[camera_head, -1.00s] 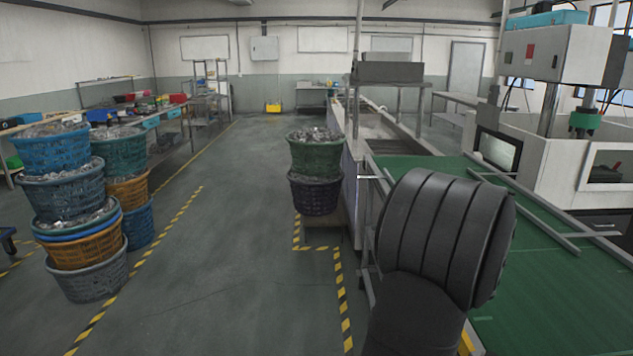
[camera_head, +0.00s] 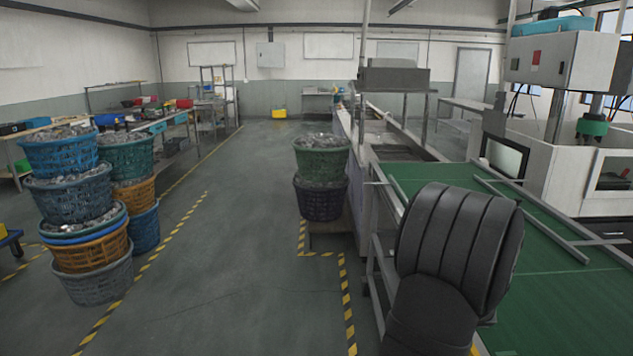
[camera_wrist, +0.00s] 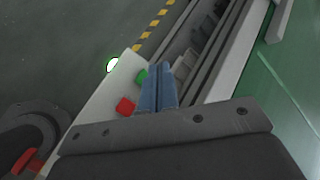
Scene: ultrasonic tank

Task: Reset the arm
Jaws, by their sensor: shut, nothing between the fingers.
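My gripper (camera_wrist: 159,72) shows in the wrist view as two blue-grey fingers side by side, pressed together with nothing between them. It points down over a pale panel (camera_wrist: 104,110) with a red button (camera_wrist: 125,106) and a green button (camera_wrist: 141,76). I cannot tell whether the fingertips touch anything. In the head view only a dark, ribbed part of my arm shows at the lower right, in front of the green conveyor; the gripper is not visible there.
The green conveyor belt (camera_head: 550,290) lies at the right, with metal rails (camera_head: 535,215). Stacked baskets (camera_head: 320,180) stand left of it, and more baskets (camera_head: 92,255) stand at the far left. Floor (camera_head: 220,270) between the stacks is clear. A white machine (camera_head: 540,60) stands at the right back.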

